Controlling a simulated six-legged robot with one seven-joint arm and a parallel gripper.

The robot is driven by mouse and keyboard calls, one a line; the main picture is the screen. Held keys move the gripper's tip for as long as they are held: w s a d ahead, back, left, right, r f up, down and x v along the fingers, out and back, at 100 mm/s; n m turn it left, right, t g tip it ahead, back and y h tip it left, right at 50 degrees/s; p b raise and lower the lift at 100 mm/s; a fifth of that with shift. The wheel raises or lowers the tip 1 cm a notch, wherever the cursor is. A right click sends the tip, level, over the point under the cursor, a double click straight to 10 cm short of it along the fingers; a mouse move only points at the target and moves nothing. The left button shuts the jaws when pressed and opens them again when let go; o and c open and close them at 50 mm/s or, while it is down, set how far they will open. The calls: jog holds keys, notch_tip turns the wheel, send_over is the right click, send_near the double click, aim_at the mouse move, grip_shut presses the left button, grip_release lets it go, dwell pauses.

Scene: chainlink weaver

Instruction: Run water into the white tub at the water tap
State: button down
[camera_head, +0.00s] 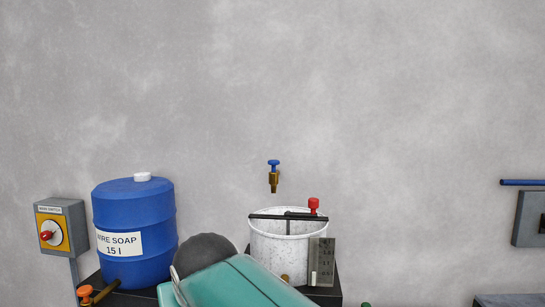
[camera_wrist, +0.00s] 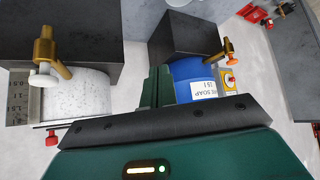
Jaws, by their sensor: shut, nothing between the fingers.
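The white speckled tub (camera_head: 283,248) stands on a dark stand in the head view, with a dark bar and a red knob (camera_head: 314,204) at its rim. The water tap (camera_head: 273,177), brass with a blue handle, is on the wall above the tub; no water stream shows. The wrist view is upside down and shows the tub (camera_wrist: 82,98) at left, with a brass outlet tap with a white handle (camera_wrist: 44,70). My gripper (camera_wrist: 159,73) is shut and empty, apart from the tub and to its right in that view. My teal arm hides part of the stand in the head view.
A blue wire soap drum (camera_head: 133,215) stands left of the tub, with an orange-handled tap (camera_head: 88,294). A switch box (camera_head: 60,228) is on the wall further left. A grey box with a blue bar (camera_head: 530,215) is at far right. The wall between is bare.

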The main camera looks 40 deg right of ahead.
jog(key=w+d+r+m+t+h, duration=0.1)
jog(key=w+d+r+m+h, duration=0.2)
jog(key=d+r, duration=1)
jog(key=w+d+r+m+t+h, duration=0.1)
jog(key=w+d+r+m+h, duration=0.3)
jog(key=d+r, duration=1)
jog(key=w+d+h, duration=0.2)
jog(key=w, duration=0.2)
jog(key=shift+d+h, duration=0.15)
jog(key=shift+h, duration=0.15)
send_over(274, 163)
jog(key=a, duration=0.1)
jog(key=f, duration=0.2)
jog(key=shift+s+f, duration=0.2)
jog(key=shift+f, duration=0.75)
jog(key=shift+s+f, duration=0.2)
jog(key=shift+f, duration=0.75)
jog(key=shift+w+f, duration=0.1)
jog(key=shift+f, duration=0.85)
jog(key=shift+d+f, duration=0.1)
jog(key=shift+f, duration=0.2)
dwell(0.7)
